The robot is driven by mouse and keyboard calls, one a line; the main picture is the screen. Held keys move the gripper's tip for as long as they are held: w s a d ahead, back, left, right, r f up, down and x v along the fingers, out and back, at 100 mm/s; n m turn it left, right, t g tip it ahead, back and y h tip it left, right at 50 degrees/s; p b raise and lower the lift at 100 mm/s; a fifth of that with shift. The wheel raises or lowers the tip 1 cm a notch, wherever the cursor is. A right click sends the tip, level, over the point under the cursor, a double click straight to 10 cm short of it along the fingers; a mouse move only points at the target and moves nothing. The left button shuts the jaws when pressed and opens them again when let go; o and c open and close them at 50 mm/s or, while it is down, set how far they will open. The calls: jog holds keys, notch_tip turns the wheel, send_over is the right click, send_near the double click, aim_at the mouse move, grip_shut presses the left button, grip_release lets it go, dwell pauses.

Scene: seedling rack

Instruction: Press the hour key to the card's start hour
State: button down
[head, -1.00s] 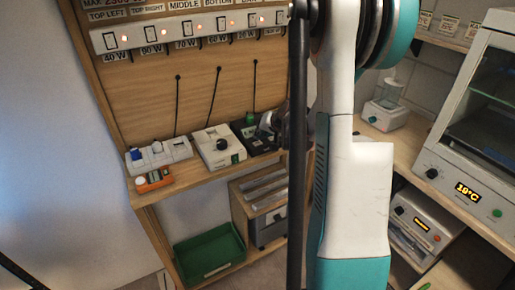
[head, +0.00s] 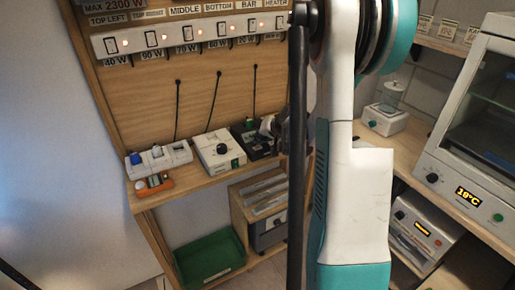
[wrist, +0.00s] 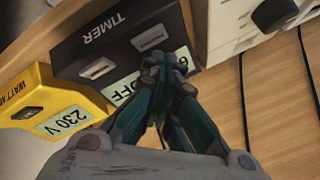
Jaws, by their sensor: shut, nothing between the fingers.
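The timer (wrist: 110,45) is a black box marked TIMER in the wrist view. It has light keys (wrist: 97,68) on its face and a pale display (wrist: 125,86) that partly reads OFF. My gripper (wrist: 158,68) is shut and empty, with its fingertips over the timer's face beside the display, hiding part of it. I cannot tell whether the tips touch a key. In the head view the timer (head: 250,136) stands on the wooden shelf, partly hidden by my gripper (head: 268,128) and arm. I cannot make out the card with the start hour.
A yellow watt meter (wrist: 45,95) adjoins the timer in the wrist view. A white box with a dark knob (head: 218,158) stands beside the timer. A socket strip (head: 160,158), an orange device (head: 152,185) and a green tray (head: 208,258) are left and below. An incubator (head: 480,130) stands right.

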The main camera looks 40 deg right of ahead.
aim_at(259, 147)
dwell(0.4)
jog(key=shift+f+b, duration=0.45)
jog(key=shift+b, duration=0.05)
jog(key=shift+f+b, duration=0.3)
dwell(0.5)
jog(key=shift+r, duration=0.15)
jog(key=shift+r+p, duration=0.45)
jog(key=shift+r, duration=0.2)
jog(key=shift+r+p, duration=1.65)
jog(key=shift+r, duration=0.85)
jog(key=shift+a, duration=0.1)
